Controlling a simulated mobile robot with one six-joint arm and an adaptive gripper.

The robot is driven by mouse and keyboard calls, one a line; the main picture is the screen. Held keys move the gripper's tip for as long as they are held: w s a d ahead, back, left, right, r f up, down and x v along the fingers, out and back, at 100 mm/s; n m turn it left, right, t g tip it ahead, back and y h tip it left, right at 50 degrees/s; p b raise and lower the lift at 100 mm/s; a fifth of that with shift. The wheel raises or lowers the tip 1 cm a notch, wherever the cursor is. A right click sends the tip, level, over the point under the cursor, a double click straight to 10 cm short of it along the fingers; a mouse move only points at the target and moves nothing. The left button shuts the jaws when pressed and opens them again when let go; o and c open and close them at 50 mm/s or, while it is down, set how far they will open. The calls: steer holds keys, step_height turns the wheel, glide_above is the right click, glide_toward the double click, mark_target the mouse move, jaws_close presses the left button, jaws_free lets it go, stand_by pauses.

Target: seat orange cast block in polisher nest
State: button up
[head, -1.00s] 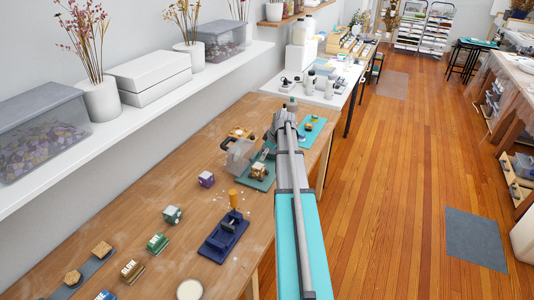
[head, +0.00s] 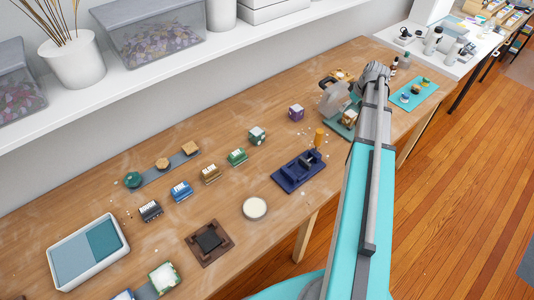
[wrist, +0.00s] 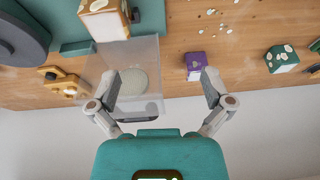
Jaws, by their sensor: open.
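The orange cast block (head: 349,118), with a pale, flecked top, sits on the green base of the polisher (head: 333,97). The block also shows at the top of the wrist view (wrist: 104,22). I cannot tell whether it is fully down in the nest. The polisher's grey wheel (wrist: 20,40) is to the block's left in the wrist view, and a clear guard (wrist: 146,60) stands just below the block there. My gripper (wrist: 160,78) is open and empty, apart from the block, with the guard partly behind its left finger. In the head view my arm hides the fingers.
A purple block (head: 296,112) and a green-and-white block (head: 257,136) stand left of the polisher. A navy fixture (head: 299,170) with an orange post is nearer. A teal mat (head: 414,93) with small items lies right of my arm. Bare wood (head: 110,185) shows between things.

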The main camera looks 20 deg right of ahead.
steer(key=s+a+m+g, duration=0.1)
steer(key=s+a, duration=0.3)
steer(key=a, duration=0.8)
steer(key=s+a+m+g+h, duration=0.1)
steer(key=s+a, duration=0.4)
steer(key=a, duration=0.8)
steer(key=s+a+f+m+g, duration=0.1)
steer(key=s+a, duration=0.3)
steer(key=a, duration=0.8)
steer(key=shift+s+a+m+g+h, duration=0.15)
steer(key=shift+a+m+g+h, duration=0.15)
steer(key=shift+a+m+h, duration=0.15)
steer(key=shift+d, duration=0.1)
